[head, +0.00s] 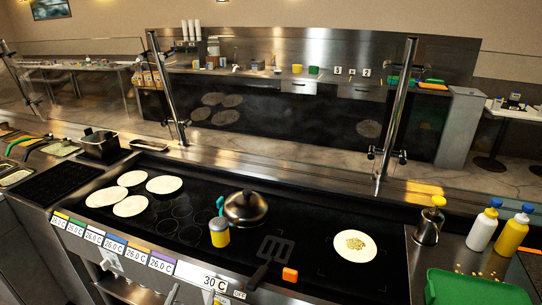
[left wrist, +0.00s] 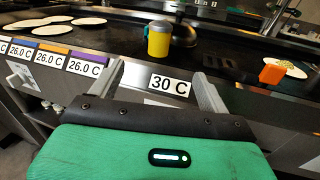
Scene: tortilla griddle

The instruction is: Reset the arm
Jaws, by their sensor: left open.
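My left gripper (left wrist: 160,72) shows in the left wrist view, with its two grey fingers apart and nothing between them. It is in front of the griddle's front panel, around the white "30 C" label (left wrist: 170,85), which also shows in the head view (head: 215,283). I cannot make the left gripper out clearly in the head view. My right gripper is in neither view. The griddle (head: 310,225) holds several plain tortillas (head: 130,206) at the left and one topped tortilla (head: 355,245) at the right.
A green tray (head: 475,288) and squeeze bottles (head: 482,230) stand at the right. A glass guard post (head: 395,115) rises behind.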

